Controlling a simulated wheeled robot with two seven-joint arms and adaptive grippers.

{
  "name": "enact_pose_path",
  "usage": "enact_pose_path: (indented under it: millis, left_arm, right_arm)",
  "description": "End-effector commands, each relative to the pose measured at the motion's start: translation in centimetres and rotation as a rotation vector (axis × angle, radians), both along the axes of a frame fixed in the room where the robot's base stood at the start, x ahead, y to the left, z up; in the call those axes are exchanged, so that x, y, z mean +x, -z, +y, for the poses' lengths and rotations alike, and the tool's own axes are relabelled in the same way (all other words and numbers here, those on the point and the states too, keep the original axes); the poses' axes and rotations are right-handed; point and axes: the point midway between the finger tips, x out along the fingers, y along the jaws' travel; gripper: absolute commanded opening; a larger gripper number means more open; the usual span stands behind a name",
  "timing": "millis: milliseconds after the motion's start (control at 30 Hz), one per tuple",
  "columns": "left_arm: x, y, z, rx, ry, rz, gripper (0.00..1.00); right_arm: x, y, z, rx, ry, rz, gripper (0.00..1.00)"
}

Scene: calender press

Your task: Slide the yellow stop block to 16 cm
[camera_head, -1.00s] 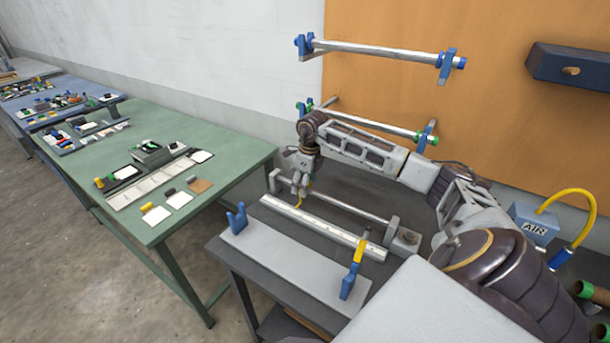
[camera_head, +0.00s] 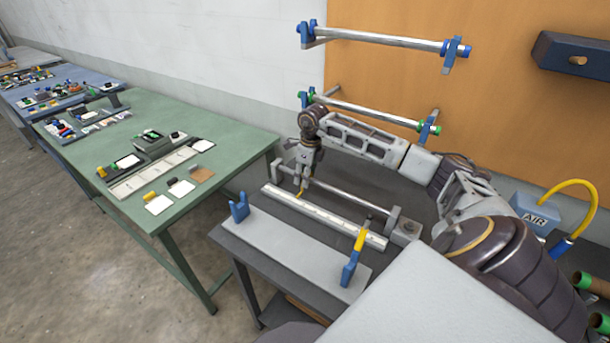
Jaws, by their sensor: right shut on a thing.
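My right gripper (camera_head: 302,184) points down at the left part of a steel rod (camera_head: 350,196) held between two grey end brackets. It is shut on the small yellow stop block (camera_head: 300,194), of which only a thin yellow part shows below the fingers. A white ruler strip (camera_head: 325,217) lies in front of the rod and runs parallel to it. The yellow part is near the ruler's left portion; the marks are too small to read. My left gripper is not in view.
A grey plate with a blue fork (camera_head: 239,207) and a yellow-and-blue upright (camera_head: 355,258) stands in front of the ruler. Rods hang on the orange panel (camera_head: 500,110) behind. A green table (camera_head: 222,160) with samples is at left. A blue AIR box (camera_head: 533,219) is at right.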

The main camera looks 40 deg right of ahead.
Motion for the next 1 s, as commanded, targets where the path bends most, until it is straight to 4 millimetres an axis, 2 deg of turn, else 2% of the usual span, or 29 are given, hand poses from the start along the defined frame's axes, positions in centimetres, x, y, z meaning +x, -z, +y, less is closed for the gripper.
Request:
enact_pose_path:
  millis: [1000]
  left_arm:
    - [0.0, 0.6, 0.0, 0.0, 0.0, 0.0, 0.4]
  right_arm:
    - [-3.1, -0.1, -1.4, -0.011, 0.003, -0.002, 0.18]
